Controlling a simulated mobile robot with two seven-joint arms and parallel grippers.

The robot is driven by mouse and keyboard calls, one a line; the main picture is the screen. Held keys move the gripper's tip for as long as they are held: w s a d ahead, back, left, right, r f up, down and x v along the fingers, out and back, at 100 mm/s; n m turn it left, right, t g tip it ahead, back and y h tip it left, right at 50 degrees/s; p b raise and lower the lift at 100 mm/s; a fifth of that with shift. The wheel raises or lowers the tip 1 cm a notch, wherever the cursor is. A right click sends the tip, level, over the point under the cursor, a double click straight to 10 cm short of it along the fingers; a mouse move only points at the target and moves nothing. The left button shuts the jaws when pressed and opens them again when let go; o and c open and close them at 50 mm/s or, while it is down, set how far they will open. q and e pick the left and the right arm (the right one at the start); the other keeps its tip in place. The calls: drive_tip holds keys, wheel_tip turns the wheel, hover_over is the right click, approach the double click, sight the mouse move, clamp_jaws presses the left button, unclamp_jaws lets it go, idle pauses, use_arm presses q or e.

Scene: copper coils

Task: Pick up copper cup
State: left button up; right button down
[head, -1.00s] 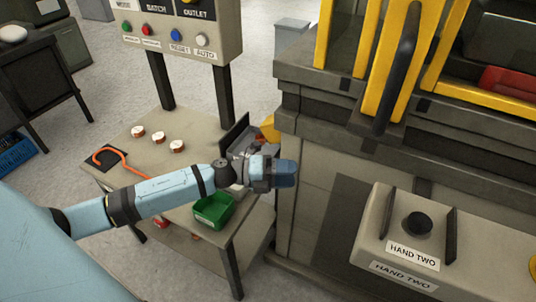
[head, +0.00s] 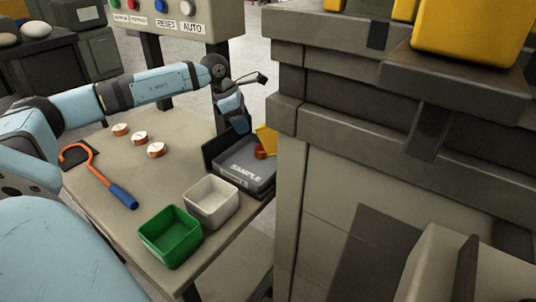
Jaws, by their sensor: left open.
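Three small copper cups with white tops stand in a slanting row on the table: a far one (head: 121,130), a middle one (head: 139,138) and a near one (head: 156,150). Another copper-coloured piece (head: 262,152) sits in the grey case marked SAMPLE (head: 245,182). My left gripper (head: 240,123) points down above the back of that case, right of the row of cups, and holds nothing that I can see. Its jaws are open, though its fingertips are small and dark here. My right gripper is not in view.
A white bin (head: 211,203) and a green bin (head: 170,238) stand at the table's front right. An orange hook tool with a blue handle (head: 123,197) lies at the left. The large grey machine (head: 330,180) closes off the right side. The middle of the table (head: 160,185) is clear.

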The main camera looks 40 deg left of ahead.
use_arm(q)
drive_tip(key=b, duration=0.2)
hover_over(259, 147)
drive_tip(key=s, duration=0.3)
drive_tip(key=f, duration=0.5)
drive_tip(key=shift+s+a+f, duration=0.1)
drive_tip(key=shift+a+f, duration=0.1)
drive_tip(key=b+x, duration=0.2)
drive_tip(key=x, duration=0.2)
drive_tip(key=shift+w+f, duration=0.15)
drive_tip(key=shift+w, duration=0.05)
drive_tip(key=shift+w+d+f+b, duration=0.15)
drive_tip(key=shift+w+f+b, duration=0.05)
drive_tip(key=shift+f+b, duration=0.15)
drive_tip(key=shift+r, duration=0.1)
drive_tip(key=shift+c, duration=0.2)
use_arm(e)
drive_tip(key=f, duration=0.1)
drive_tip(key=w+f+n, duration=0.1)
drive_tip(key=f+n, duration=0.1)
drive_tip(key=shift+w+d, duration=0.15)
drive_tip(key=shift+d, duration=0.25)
use_arm(q)
drive_tip(key=c, duration=0.6)
